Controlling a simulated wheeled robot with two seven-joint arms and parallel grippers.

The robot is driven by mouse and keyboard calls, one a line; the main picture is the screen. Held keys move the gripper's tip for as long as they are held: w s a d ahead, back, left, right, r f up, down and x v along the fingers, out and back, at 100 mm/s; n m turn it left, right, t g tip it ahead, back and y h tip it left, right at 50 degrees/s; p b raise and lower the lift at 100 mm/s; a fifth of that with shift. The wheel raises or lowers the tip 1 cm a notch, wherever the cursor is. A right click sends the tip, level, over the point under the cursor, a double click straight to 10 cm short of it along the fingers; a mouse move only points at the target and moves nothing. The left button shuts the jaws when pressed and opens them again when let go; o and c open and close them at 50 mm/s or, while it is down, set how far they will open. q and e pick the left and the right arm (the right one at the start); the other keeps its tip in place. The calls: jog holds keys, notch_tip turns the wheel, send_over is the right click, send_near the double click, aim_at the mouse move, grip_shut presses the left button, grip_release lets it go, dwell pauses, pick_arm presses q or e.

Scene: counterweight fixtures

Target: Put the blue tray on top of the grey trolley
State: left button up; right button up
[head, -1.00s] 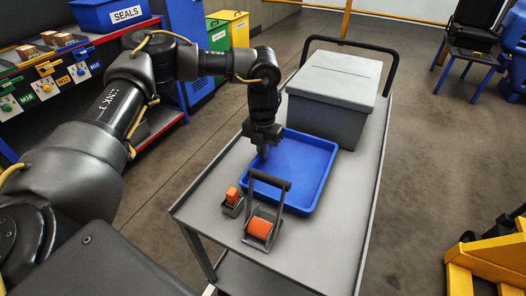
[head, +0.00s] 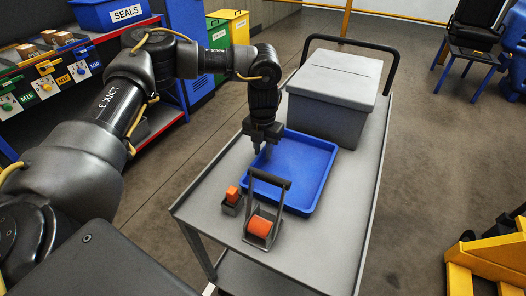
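The blue tray (head: 302,170) lies flat on the top of the grey trolley (head: 205,207), in front of a grey lidded box. My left gripper (head: 263,152) points down at the tray's left rim. Its two fingers show a small gap between them and look open; whether they touch the rim is hard to see. My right gripper is not in view.
The grey box (head: 332,105) fills the trolley's far end by the black handle (head: 350,42). Two fixtures with orange parts, one small (head: 232,199) and one with a tall handle (head: 261,226), stand at the tray's near side. A yellow frame (head: 485,262) is at right.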

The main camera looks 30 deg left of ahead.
pick_arm(q)
notch_tip(320, 180, up, 11)
dwell(0.3)
jog(key=shift+r, duration=0.1)
jog(key=shift+r, duration=0.1)
